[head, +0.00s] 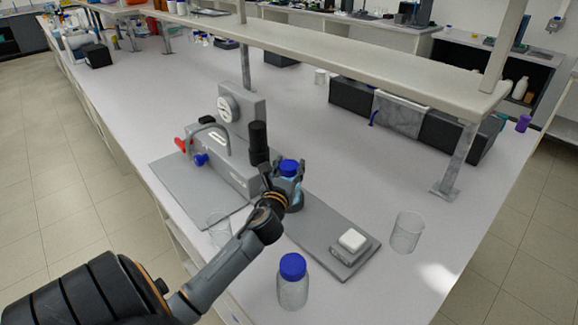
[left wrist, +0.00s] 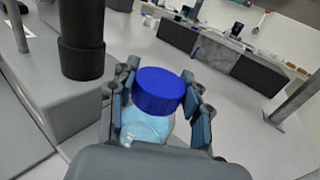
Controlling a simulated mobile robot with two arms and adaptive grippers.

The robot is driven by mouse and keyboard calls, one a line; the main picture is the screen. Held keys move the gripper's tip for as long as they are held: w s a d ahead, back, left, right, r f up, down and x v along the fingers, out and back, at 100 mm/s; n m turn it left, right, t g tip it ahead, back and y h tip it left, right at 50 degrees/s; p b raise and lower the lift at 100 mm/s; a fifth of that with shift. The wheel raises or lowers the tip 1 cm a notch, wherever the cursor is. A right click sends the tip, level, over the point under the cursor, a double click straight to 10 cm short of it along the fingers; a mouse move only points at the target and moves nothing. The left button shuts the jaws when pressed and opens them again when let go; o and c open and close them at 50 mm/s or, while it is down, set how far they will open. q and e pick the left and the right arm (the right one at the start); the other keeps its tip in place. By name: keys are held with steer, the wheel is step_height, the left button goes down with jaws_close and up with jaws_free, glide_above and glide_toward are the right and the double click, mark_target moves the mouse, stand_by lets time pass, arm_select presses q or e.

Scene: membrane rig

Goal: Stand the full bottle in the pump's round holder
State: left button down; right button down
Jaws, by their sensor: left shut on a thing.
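The full bottle (head: 289,167) has a blue cap and pale blue liquid, and stands upright beside the grey pump rig (head: 226,172). It also shows in the left wrist view (left wrist: 157,92), with its liquid visible below the cap. My left gripper (head: 287,181) is shut on the bottle, a finger on each side below the cap. A dark round rim (head: 296,205), apparently the pump's holder, shows just below the gripper. The gripper hides the bottle's base, so I cannot tell whether it rests in the holder. My right gripper is not in view.
A clear bottle with a blue cap (head: 292,285) stands near the front edge. Glass beakers stand at right (head: 408,232) and left (head: 219,228). A grey plate (head: 312,232) carries a small white-topped block (head: 352,240). A black cylinder (head: 259,142) rises close beside the held bottle.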

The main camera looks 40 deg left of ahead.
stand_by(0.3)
arm_select(q)
steer(key=c, duration=0.5)
jaws_free()
steer(key=shift+f, duration=0.15)
steer(key=shift+s, duration=0.1)
steer(key=v, duration=1.2)
